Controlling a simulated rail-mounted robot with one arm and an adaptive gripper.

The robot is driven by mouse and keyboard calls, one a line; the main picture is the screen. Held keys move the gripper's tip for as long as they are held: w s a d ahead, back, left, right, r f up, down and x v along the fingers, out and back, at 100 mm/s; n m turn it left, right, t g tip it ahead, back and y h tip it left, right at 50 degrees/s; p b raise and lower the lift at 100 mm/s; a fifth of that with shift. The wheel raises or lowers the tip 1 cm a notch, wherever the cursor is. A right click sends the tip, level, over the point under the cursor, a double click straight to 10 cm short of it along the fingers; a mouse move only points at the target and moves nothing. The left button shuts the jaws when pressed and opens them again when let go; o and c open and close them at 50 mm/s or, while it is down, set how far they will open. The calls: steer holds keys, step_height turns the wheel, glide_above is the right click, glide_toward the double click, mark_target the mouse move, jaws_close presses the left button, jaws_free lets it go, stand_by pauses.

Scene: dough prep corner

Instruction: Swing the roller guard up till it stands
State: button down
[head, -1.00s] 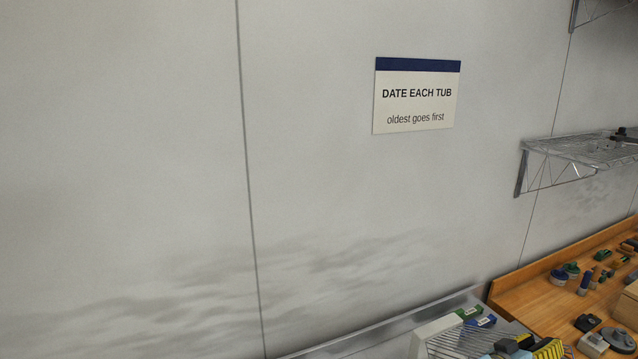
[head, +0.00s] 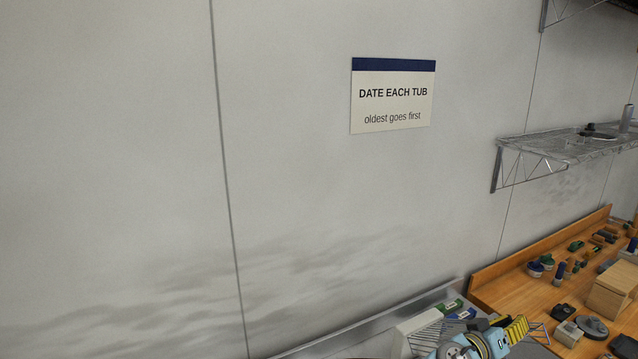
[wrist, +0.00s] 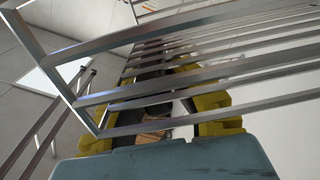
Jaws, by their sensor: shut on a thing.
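The roller guard is a frame of thin metal bars. My gripper (head: 517,328), with yellow fingers and a light blue body, is at the bottom of the head view. In the wrist view my gripper (wrist: 160,88) has its yellow fingers behind the bars and is shut on the guard. The exact grip point is hidden by the bars, and most of the guard is below the head view.
A pale housing (head: 415,333) stands left of my gripper, with green and blue labelled items (head: 460,312) behind it. A wooden bench (head: 540,292) on the right holds many small objects. A wire shelf (head: 570,150) hangs above it. The wall with the sign (head: 392,95) is bare.

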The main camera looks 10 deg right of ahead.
steer(key=shift+n, duration=0.8)
steer(key=shift+w+a+r, duration=0.3)
steer(key=shift+w+r, duration=0.4)
steer(key=shift+w+a+r, duration=0.3)
steer(key=shift+w+r, duration=0.4)
steer(key=w+a+r+n+b, duration=0.2)
steer(key=w+r+b, duration=0.2)
steer(key=w, duration=0.1)
steer(key=shift+w+b, duration=0.3)
steer(key=shift+b, duration=0.05)
steer(key=shift+a, duration=0.1)
steer(key=shift+f, duration=0.1)
